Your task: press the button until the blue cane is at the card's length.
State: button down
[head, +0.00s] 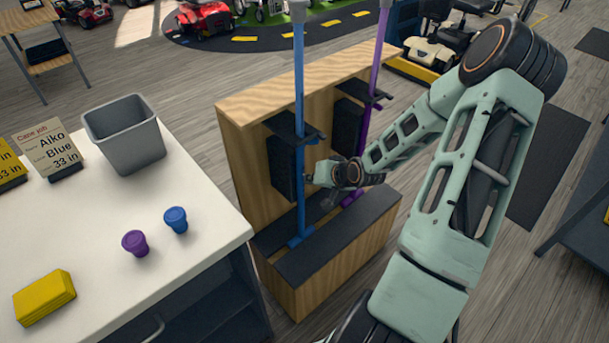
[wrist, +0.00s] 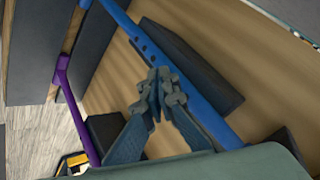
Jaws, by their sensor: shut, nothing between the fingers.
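The blue cane (head: 300,130) stands upright in the left place of a wooden stand. In the wrist view the blue cane (wrist: 187,72) runs diagonally, with a row of dark holes along its shaft. My gripper (head: 312,180) is shut and empty, close beside the blue cane's shaft. In the wrist view my gripper's fingertips (wrist: 160,85) are together and overlap the shaft in the picture; I cannot tell if they touch it. The button itself is not clearly visible.
The purple cane (head: 375,80) stands right of the blue one in the wooden stand (head: 235,165). Scooters stand behind.

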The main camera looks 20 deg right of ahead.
jog(key=shift+w+a, duration=0.2)
jog(key=shift+w, duration=0.3)
dwell(0.3)
jog(key=shift+w+r, duration=0.2)
dwell(0.6)
jog(key=shift+s+d+f, duration=0.1)
jog(key=shift+s+d, duration=0.05)
jog(key=shift+s, duration=0.4)
jog(key=shift+s+d, duration=0.15)
jog(key=shift+s, duration=0.35)
jog(key=s, duration=0.1)
jog(key=s+d+p, duration=0.1)
jog(key=s, duration=0.1)
jog(key=s+d+p, duration=0.1)
jog(key=shift+s, duration=0.35)
jog(key=shift+f, duration=0.1)
dwell(2.2)
